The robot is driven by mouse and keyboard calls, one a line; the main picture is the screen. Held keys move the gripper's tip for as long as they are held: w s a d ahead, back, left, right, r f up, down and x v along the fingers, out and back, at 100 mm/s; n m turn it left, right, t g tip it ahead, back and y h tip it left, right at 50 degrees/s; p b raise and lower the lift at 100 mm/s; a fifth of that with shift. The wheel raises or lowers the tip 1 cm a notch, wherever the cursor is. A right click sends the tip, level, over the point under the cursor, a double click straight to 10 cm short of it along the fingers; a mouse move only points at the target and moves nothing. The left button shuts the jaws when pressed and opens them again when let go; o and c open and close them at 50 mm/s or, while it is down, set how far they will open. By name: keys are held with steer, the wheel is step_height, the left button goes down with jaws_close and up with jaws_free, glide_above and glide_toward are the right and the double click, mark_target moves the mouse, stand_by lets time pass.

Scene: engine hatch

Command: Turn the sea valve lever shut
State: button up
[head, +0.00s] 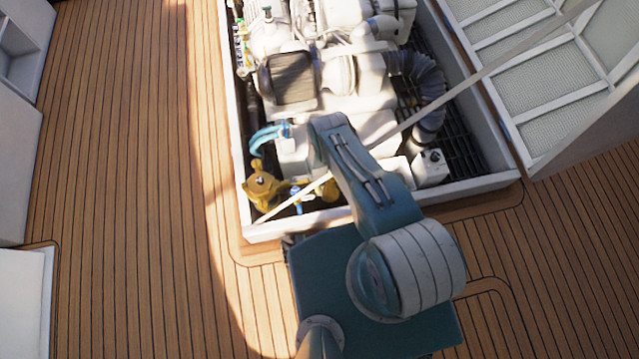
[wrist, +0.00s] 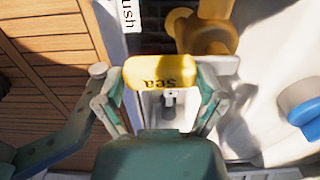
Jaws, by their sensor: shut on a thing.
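The sea valve lever (wrist: 160,72) shows in the wrist view as a yellow grip with "Sea" on it, upside down in the picture. My gripper (wrist: 160,80) has one finger at each end of the yellow grip and is shut on it. A yellow valve body (wrist: 205,32) lies just beyond the grip, partly in shadow. In the head view, brass-yellow valve parts (head: 262,187) sit in the near left corner of the engine hatch. My gripper cannot be made out in the head view, where my arm covers part of that corner.
A blue handle (wrist: 304,112) is at the right of the wrist view. A white label (wrist: 130,14) ending in "ush" is at the top. The hatch has a raised white rim (head: 400,203) around the engine (head: 335,75). A pale bar (head: 480,75) crosses above it. Wooden deck (head: 130,200) lies clear at left.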

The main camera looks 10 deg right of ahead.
steer(key=shift+a+m, duration=0.25)
steer(key=shift+m, duration=0.05)
stand_by(0.4)
steer(key=o, duration=1)
step_height(320, 180, up, 12)
steer(key=shift+f, duration=0.1)
steer(key=shift+w, duration=0.1)
